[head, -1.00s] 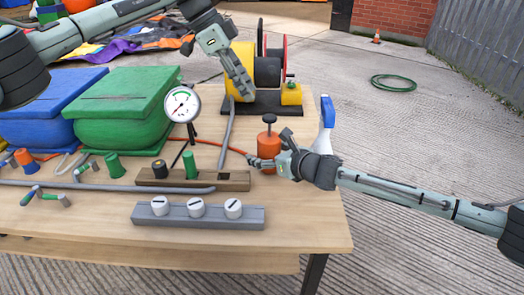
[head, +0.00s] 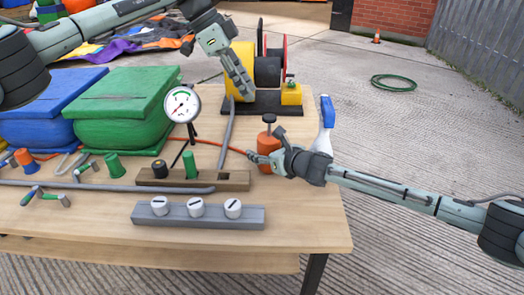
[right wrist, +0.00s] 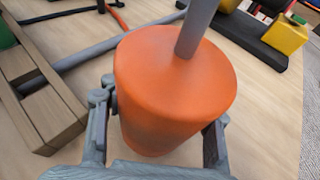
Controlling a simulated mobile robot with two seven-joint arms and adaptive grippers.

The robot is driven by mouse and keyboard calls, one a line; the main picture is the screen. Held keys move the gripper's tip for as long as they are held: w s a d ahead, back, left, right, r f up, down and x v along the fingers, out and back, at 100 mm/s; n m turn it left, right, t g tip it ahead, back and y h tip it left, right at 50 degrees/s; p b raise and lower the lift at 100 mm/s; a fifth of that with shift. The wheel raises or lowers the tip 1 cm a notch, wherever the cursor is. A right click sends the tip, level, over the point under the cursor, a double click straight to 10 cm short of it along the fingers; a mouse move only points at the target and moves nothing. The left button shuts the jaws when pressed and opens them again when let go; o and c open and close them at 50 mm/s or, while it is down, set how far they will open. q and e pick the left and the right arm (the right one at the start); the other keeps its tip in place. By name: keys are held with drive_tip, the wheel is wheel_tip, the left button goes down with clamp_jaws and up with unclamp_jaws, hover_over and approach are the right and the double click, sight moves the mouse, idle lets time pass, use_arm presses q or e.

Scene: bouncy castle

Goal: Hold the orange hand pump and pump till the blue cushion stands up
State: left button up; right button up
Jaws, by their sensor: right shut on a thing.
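The orange hand pump (head: 266,145) stands upright near the right side of the table, with a dark knob on its rod. My right gripper (head: 262,160) is shut around the pump's body. In the right wrist view the pump's orange body (right wrist: 175,85) sits between the fingers, with a grey rod rising from its top. My left gripper (head: 241,84) hangs in front of the yellow blower, pointing down, well above and left of the pump knob. Its fingers overlap in view, so its opening is unclear. I cannot make out a blue cushion.
A pressure gauge (head: 182,106) stands left of the pump. A wooden block (head: 230,180) and a grey strip with white knobs (head: 178,220) lie in front. The yellow blower (head: 243,60) is behind, and a blue-topped spray bottle (head: 325,125) is to the right.

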drive_tip(key=c, duration=0.6)
clamp_jaws()
